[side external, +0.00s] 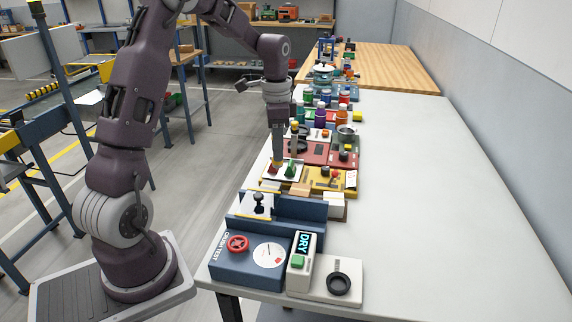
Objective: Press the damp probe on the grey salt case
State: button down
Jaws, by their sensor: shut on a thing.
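I cannot tell whether the held thing touches the tray. I cannot pick out the damp probe or the grey salt case for sure. A pale meter (297,267) with a green button and a display reading "DRY" stands at the table's near end.
A blue unit (246,265) with a red handwheel and a dial stands left of the meter. A pale block with a black ring (338,283) is to its right. The white table's right side (440,210) is clear.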

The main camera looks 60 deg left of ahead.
jog(key=shift+s+a+f, duration=0.2)
jog(key=shift+s+f, duration=0.1)
jog(key=shift+f, duration=0.7)
jog(key=shift+s+a+f, duration=0.25)
jog(key=shift+s+f, duration=0.05)
jog(key=shift+f, duration=0.7)
jog(key=shift+s+a+f, duration=0.2)
jog(key=shift+s+f, duration=0.1)
jog(key=shift+f, duration=0.7)
jog(key=shift+f, duration=0.6)
notch_tip(320, 180, up, 7)
